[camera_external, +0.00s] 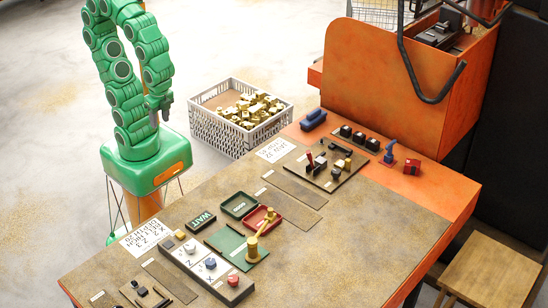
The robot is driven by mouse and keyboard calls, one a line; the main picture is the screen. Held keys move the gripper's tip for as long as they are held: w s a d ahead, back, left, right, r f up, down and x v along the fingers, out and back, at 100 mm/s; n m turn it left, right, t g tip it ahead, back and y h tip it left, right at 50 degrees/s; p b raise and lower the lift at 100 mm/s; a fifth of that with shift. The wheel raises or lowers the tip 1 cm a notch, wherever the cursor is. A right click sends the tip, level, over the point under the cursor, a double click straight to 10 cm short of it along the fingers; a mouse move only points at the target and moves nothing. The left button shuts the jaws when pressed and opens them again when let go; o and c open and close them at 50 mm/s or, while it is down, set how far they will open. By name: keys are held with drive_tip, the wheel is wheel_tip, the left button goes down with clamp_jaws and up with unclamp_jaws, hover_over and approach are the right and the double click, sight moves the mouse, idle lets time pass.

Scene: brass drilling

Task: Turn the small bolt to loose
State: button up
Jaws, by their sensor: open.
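My green arm stands at the left behind the table. My gripper (159,112) hangs low beside the arm's base, fingers pointing down, open and empty, well away from the table. A dark fixture plate (345,177) on the far half of the table carries a small red-and-black clamp-like part (315,162) and several small dark, grey and brass pieces. I cannot tell which small piece is the small bolt; it is too small to make out from here.
A grey crate (222,134) of brass parts stands on the floor behind the table.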

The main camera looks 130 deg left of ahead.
drive_tip(key=w+a+r+n, duration=0.1)
drive_tip(key=w+a, duration=0.2)
drive_tip(key=w, duration=0.4)
drive_tip(key=w+a+r, duration=0.1)
drive_tip(key=w+a, duration=0.2)
drive_tip(key=w, duration=0.5)
drive_tip(key=n+t, duration=0.2)
drive_tip(key=n, duration=0.3)
approach(322, 141)
drive_tip(key=shift+f, duration=0.15)
drive_tip(key=shift+s+a+f, duration=0.1)
drive_tip(key=shift+a+f, duration=0.1)
drive_tip(key=shift+a, duration=0.05)
drive_tip(key=shift+f, duration=3.85)
clamp_jaws()
